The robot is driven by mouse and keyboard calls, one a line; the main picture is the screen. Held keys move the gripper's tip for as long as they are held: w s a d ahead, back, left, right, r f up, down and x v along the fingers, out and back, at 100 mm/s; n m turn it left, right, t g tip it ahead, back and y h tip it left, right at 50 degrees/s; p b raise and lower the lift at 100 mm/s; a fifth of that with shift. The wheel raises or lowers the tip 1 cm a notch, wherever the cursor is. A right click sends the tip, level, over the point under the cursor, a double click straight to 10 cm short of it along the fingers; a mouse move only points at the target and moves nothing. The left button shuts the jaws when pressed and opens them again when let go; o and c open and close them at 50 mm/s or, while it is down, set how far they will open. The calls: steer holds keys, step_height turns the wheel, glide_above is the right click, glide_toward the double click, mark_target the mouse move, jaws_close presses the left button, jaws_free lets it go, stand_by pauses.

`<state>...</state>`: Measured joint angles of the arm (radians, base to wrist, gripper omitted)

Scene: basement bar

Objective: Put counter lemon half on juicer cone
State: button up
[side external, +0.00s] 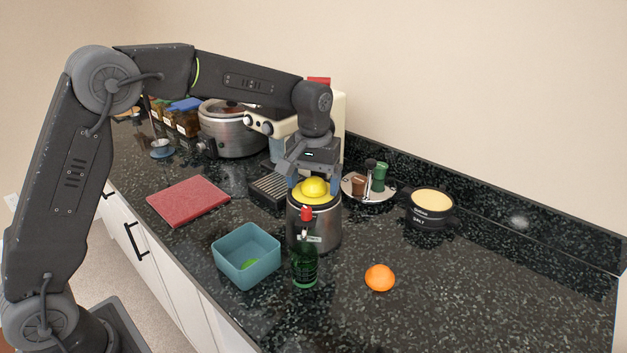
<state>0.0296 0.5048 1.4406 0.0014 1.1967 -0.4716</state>
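The juicer (314,229) is a silver cylinder with a yellow top, standing on the dark counter near the middle. A bright yellow lemon half (315,187) sits dome up at the juicer's top. The cone is hidden, so I cannot tell how well the lemon half is seated on it. My gripper (314,182) points down right over the juicer, with one finger on each side of the lemon half. The fingers look spread wider than the lemon half, and it does not look clamped.
A green bottle with a red top (305,262) stands close in front of the juicer. A red board (188,201), espresso machine (284,138) and salt container (431,208) stand farther off. The front right counter is clear.

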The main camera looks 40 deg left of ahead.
mark_target(314, 179)
steer(key=shift+r, duration=0.1)
step_height(314, 179, up, 12)
steer(key=s+r+m+t, duration=0.1)
steer(key=s+r+t, duration=0.15)
steer(key=s, duration=0.55)
steer(key=s+f+m+t, duration=0.1)
steer(key=s+f, duration=0.3)
steer(key=s, duration=0.6)
steer(key=s+a+f+m+t, duration=0.1)
steer(key=s+f+m+t, duration=0.1)
steer(key=s, duration=0.8)
steer(key=shift+s+a+f+m, duration=0.2)
steer(key=shift+f+m, duration=0.3)
steer(key=shift+f, duration=0.45)
steer(key=shift+w, duration=0.1)
steer(key=shift+c, duration=0.4)
